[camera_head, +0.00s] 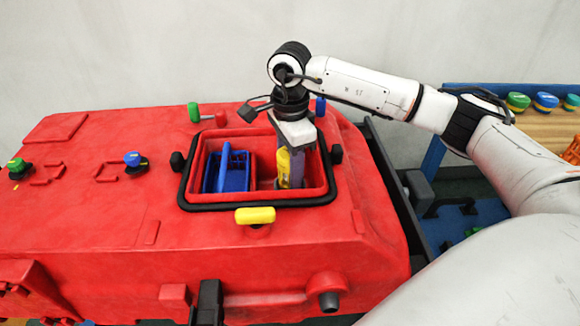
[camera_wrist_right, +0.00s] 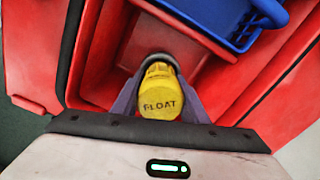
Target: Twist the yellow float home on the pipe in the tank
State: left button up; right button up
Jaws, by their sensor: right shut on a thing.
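The yellow float (camera_head: 283,165) is inside the open tank of the red machine, towards the tank's right side. In the wrist view the float (camera_wrist_right: 160,103) has the word FLOAT on its end. My right gripper (camera_head: 290,180) reaches down into the tank from above and is shut on the float, one finger on each side. In the wrist view the gripper (camera_wrist_right: 160,85) shows at the bottom centre. The pipe is hidden, so I cannot tell how the float sits on it. My left gripper is not in view.
A blue basket (camera_head: 228,172) stands in the tank left of the float. A black seal (camera_head: 250,206) rings the tank opening. A yellow knob (camera_head: 255,215) is in front, with green (camera_head: 194,112) and blue (camera_head: 320,105) knobs behind. A wooden shelf (camera_head: 545,125) is at right.

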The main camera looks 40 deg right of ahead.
jog(key=shift+m, duration=0.4)
jog(key=shift+f+b, duration=0.35)
jog(key=shift+f, duration=0.1)
jog(key=shift+w+r, duration=0.1)
jog(key=shift+r, duration=0.1)
dwell(0.6)
jog(key=o, duration=1.6)
jog(key=shift+f, duration=0.1)
jog(key=shift+r+p, duration=1.65)
jog(key=shift+r, duration=0.65)
